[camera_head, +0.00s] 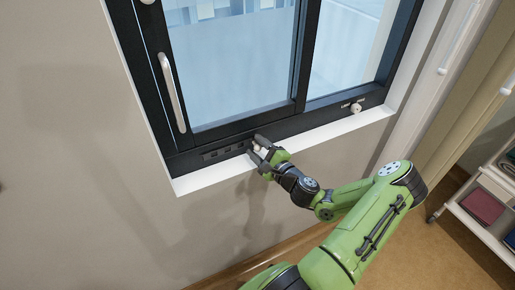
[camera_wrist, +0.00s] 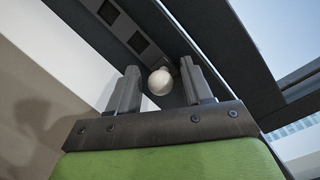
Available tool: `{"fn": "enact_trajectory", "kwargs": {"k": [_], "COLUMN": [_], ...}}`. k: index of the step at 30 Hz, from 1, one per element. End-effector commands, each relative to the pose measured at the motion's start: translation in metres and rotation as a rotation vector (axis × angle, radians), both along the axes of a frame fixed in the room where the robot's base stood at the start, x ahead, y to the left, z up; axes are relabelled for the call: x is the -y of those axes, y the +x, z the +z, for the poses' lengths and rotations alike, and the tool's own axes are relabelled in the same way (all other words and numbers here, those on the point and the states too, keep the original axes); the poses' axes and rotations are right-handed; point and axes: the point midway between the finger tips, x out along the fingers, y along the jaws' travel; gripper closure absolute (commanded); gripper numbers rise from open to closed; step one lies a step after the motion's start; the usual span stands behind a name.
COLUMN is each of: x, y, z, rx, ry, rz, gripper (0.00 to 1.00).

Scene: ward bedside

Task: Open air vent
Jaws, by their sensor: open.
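The air vent is a row of small dark slots (camera_head: 222,151) in the black lower rail of the window frame; two slots also show in the wrist view (camera_wrist: 138,42). A round white knob (camera_wrist: 160,82) sits on the rail beside the slots. My gripper (camera_head: 262,147) is at the rail, at the right end of the slots. In the wrist view my gripper (camera_wrist: 158,86) is open, with one finger on each side of the knob. Gaps appear on both sides of the knob; how deep it sits between the fingers is unclear.
A second white knob (camera_head: 355,108) with small lettering is on the rail farther right. A long pale handle (camera_head: 172,92) stands on the left sash. The white sill (camera_head: 215,176) runs below the rail. A trolley (camera_head: 492,205) stands at the right.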

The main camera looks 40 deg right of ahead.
Motion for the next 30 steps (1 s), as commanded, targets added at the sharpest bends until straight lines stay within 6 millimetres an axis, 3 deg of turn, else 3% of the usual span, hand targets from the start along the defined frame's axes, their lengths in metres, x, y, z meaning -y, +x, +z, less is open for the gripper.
{"fn": "enact_trajectory", "kwargs": {"k": [7, 17, 23, 30], "x": [0.000, -0.001, 0.000, 0.024], "y": [0.002, 0.001, 0.001, -0.006], "z": [0.000, -0.001, -0.003, -0.002], "rx": [0.000, -0.005, -0.009, -0.012], "ry": [0.000, 0.000, 0.001, -0.002], "rz": [0.000, 0.002, 0.003, 0.002], "gripper": [0.50, 1.00, 1.00, 1.00]}}
